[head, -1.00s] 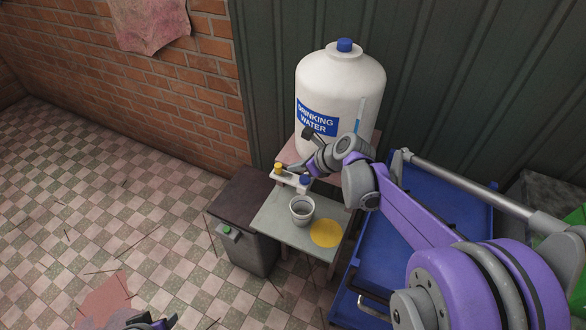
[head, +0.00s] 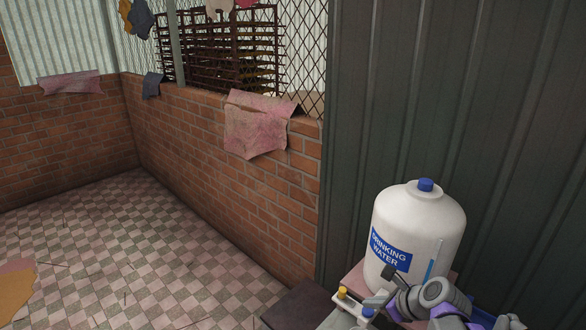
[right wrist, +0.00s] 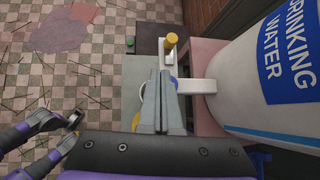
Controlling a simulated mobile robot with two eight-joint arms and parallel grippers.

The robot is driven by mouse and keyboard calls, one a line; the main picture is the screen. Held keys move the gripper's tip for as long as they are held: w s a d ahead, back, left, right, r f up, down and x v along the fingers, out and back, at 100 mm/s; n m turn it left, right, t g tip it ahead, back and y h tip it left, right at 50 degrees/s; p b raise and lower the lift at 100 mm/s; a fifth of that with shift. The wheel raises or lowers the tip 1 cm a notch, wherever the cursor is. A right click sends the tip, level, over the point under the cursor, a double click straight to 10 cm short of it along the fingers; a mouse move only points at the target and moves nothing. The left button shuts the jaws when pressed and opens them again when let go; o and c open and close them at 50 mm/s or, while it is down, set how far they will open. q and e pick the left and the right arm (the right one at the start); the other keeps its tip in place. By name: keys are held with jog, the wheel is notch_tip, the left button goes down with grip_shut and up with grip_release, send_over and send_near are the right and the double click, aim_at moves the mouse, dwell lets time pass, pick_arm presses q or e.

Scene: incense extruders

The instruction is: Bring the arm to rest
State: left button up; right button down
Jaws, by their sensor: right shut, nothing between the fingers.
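My right gripper (head: 377,299) is at the lower right of the head view, beside the white water jug (head: 416,232) marked "DRINKING WATER". In the right wrist view its fingers (right wrist: 160,100) are shut with nothing between them. They are over the small table (right wrist: 134,70), in front of the white tap (right wrist: 198,87). A yellow knob (right wrist: 171,40) stands beyond the fingertips; it also shows in the head view (head: 342,292), near a blue knob (head: 367,312). My left gripper (right wrist: 72,130) shows at the left of the right wrist view, fingers apart and empty. The fingers mostly hide the cup's pale rim.
A dark box (head: 295,308) stands left of the table. A brick wall (head: 215,160) with hanging cloths and a dark corrugated wall (head: 440,90) close off the back. The checkered floor (head: 120,240) at left is open, with scattered sticks.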

jog(key=s+a+f+n+g+h, duration=0.1)
jog(key=s+a+f+n+h, duration=0.1)
jog(key=s+n, duration=0.9)
jog(key=s+a+f+n+g+h, duration=0.1)
jog(key=s+a+f+n+h, duration=0.1)
jog(key=s+n, duration=0.9)
jog(key=a+f+n, duration=0.1)
jog(key=a+n, duration=0.1)
jog(key=n, duration=0.4)
jog(key=shift+s+a, duration=0.2)
jog(key=shift+s, duration=0.15)
